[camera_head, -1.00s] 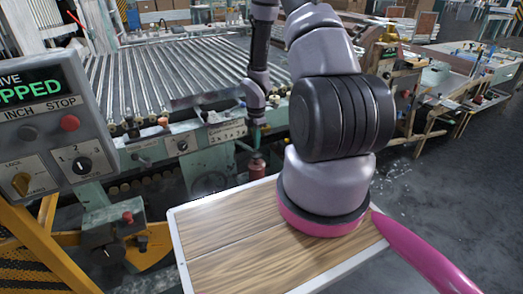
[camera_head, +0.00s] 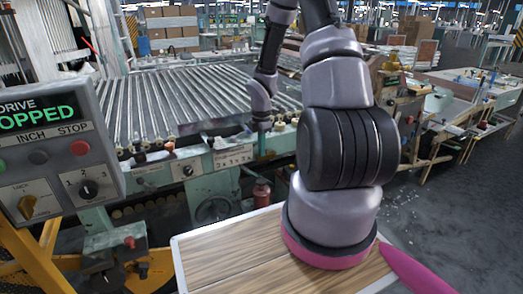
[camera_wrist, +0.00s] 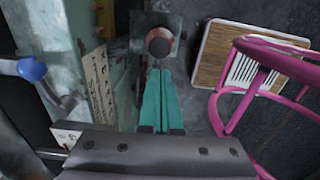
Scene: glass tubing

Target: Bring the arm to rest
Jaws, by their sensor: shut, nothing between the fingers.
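My gripper (camera_wrist: 158,98) shows in the wrist view as two teal fingers lying together, shut and empty. In the head view my gripper (camera_head: 261,143) hangs pointing down beside the front of the roller machine. My arm stands bent above the wood-topped board of my own base. In the wrist view a reddish round part (camera_wrist: 159,43) on a grey-green plate lies beyond the fingertips. I cannot tell how far apart they are.
The roller conveyor (camera_head: 190,95) is close behind the gripper, with a label and knobs on its front. A control box (camera_head: 60,150) reading STOPPED stands at the left. Workbenches (camera_head: 465,95) are at the right. The grey floor between is mostly clear.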

